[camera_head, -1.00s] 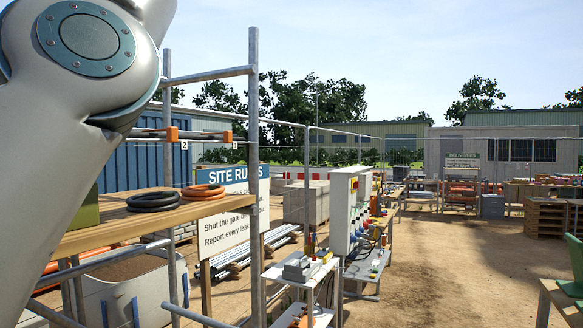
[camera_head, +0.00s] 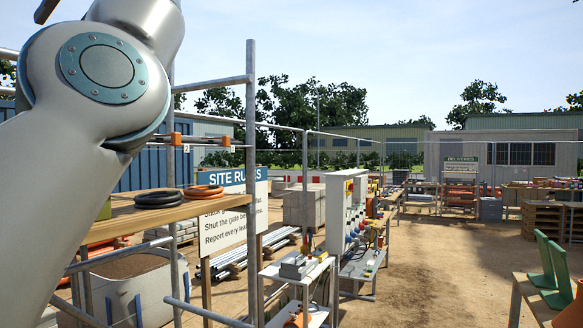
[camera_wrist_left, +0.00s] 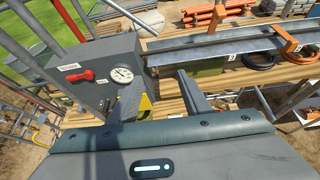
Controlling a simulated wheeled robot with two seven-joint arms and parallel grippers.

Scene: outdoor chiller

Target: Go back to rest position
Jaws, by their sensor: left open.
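My left arm comes in from the left in the head view and fills that side; its gripper is outside that view. In the left wrist view my left gripper (camera_wrist_left: 160,88) is open, with its two fingers apart and nothing seen held between them. A grey box (camera_wrist_left: 92,66) with a red lever (camera_wrist_left: 78,76) and a round gauge (camera_wrist_left: 122,74) shows to the left of the fingers. My right gripper is not in view.
A wooden shelf (camera_head: 125,216) on a scaffold frame (camera_head: 251,120) bears a black ring (camera_head: 158,199) and an orange ring (camera_head: 204,191). A grey metal channel (camera_wrist_left: 215,45) runs above the planks. A white panel stand (camera_head: 337,210) stands ahead. Open sandy ground (camera_head: 425,265) lies right of it.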

